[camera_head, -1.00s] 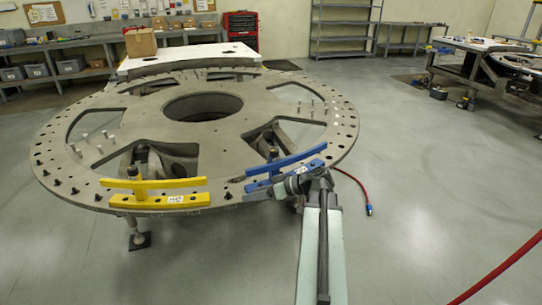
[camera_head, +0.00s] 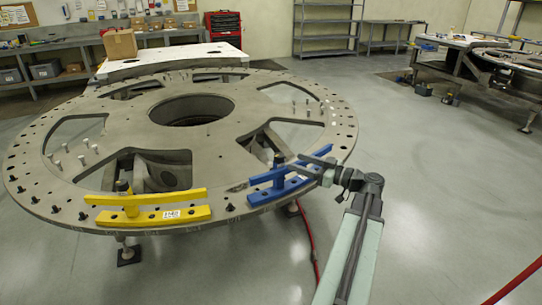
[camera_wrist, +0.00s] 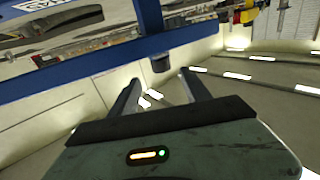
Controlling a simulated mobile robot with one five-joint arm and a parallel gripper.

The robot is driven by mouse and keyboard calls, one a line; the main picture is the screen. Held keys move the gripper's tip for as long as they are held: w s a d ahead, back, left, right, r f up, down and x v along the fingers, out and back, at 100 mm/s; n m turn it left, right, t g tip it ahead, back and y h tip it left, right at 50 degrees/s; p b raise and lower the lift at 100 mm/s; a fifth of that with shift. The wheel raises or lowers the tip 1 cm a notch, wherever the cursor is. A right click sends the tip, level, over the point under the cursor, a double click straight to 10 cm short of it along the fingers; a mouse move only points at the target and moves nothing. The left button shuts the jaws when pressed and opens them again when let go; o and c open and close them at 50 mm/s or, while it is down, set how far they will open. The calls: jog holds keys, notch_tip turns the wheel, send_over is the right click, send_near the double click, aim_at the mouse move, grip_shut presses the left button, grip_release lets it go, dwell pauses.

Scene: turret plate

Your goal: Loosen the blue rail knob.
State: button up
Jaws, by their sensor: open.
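The blue rail (camera_head: 262,197) is bolted at the near right rim of the round metal turret plate (camera_head: 228,215). A blue bar (camera_head: 264,178) runs above it on a post. The dark knob (camera_head: 279,159) stands at the top of that post. My gripper (camera_head: 306,159) points left toward the knob, over the right part of the rail. In the wrist view the open, empty gripper (camera_wrist: 158,86) has the knob (camera_wrist: 160,64) ahead, between the lines of its fingers and just beyond the tips. The blue bar (camera_wrist: 95,61) crosses behind.
A red hose (camera_head: 308,245) hangs below the rim. A cardboard box (camera_head: 120,44) stands at the back.

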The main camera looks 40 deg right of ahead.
aim_at(279, 155)
jog(key=x, duration=0.8)
jog(key=shift+w+a, duration=0.15)
jog(key=shift+a, duration=0.05)
